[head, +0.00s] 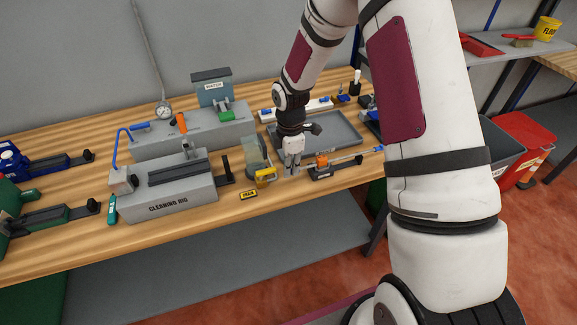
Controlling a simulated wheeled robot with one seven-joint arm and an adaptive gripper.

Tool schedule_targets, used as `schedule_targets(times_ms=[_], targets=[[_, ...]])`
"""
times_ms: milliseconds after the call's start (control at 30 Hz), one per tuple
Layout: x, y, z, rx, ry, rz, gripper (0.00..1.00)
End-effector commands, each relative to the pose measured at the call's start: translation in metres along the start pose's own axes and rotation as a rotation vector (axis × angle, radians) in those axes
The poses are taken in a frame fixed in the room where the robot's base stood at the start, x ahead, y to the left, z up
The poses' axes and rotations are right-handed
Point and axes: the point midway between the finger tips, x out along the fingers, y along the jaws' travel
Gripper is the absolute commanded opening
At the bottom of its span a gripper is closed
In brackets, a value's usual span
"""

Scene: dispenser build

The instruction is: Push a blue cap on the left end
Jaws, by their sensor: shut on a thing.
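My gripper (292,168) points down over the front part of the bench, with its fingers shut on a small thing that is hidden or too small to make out. Just right of it is a low black fixture (322,175) with an orange clamp (322,160). A thin tube (350,159) lies in the fixture, and a blue cap (379,148) shows at its right end. The tube's left end is close to my fingers. I cannot tell whether they touch it.
A grey tray (335,143) lies behind the fixture. A clear guard with a yellow part (265,176) stands close left of my gripper. The grey cleaning rig (168,200) is farther left. Small blue-tipped parts (322,100) lie at the back. The bench's front edge is near.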

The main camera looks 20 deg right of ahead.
Motion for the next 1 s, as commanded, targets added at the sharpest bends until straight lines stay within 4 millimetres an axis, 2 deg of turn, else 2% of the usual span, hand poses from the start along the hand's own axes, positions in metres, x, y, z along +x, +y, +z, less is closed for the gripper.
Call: schedule_targets(times_ms=[1000], targets=[[0.000,0.000,0.015,0.000,-0.001,0.000,0.00]])
